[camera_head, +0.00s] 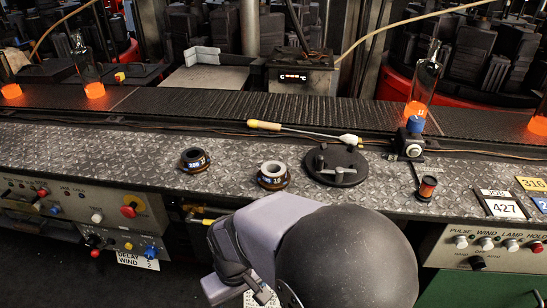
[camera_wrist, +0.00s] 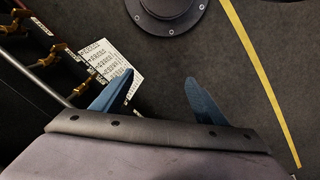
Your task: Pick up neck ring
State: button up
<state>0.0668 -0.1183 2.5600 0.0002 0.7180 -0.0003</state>
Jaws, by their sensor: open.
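Two small ring-shaped parts lie on the steel tread-plate bench in the head view. One is a dark ring (camera_head: 195,160) with white markings. The other, to its right, is a ring with a pale grey top and dark marked base (camera_head: 273,174). I cannot tell which of them is the neck ring. My gripper (camera_wrist: 160,77) shows two blue fingers spread apart with nothing between them in the wrist view. It points at the dark floor, and no ring shows there. In the head view my arm is at the bottom centre, in front of the bench edge, and the fingertips cannot be made out.
A round black fixture (camera_head: 337,165) stands right of the rings. A yellow-handled tool (camera_head: 305,132) lies behind. A black block with a blue knob (camera_head: 411,142) and a small spool (camera_head: 427,188) are farther right. Glowing bottles (camera_head: 422,85) stand on the conveyor (camera_head: 220,105). Control panels line the bench front.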

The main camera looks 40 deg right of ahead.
jog(key=s+d+r+m+g+p, duration=0.1)
jog(key=d+r+p, duration=0.1)
jog(key=r+p, duration=0.85)
jog(key=s+d+r+m+g+p, duration=0.1)
jog(key=d+r+p, duration=0.2)
jog(key=r+p, duration=0.75)
notch_tip(320, 180, up, 12)
jog(key=f+n+t+h+p, duration=0.15)
jog(key=n+t+p, duration=0.25)
jog(key=n+p, duration=1.6)
send_over(273, 164)
jog(key=s+a+b, duration=0.3)
jog(key=b, duration=0.3)
jog(key=n, duration=0.4)
jog(key=r+n, duration=0.1)
jog(key=n, duration=0.1)
jog(key=shift+s+d+h, duration=0.15)
jog(key=shift+d+h, duration=0.1)
jog(key=shift+h, duration=0.1)
jog(key=n, duration=0.3)
jog(key=shift+n, duration=0.4)
jog(key=shift+w+b+x, duration=0.1)
jog(key=shift+b+x, duration=0.55)
jog(key=shift+x, duration=1.2)
jog(key=shift+w+b+x, duration=0.15)
jog(key=shift+b+x, duration=0.45)
jog(key=shift+x, duration=1.25)
jog(key=shift+a, duration=0.1)
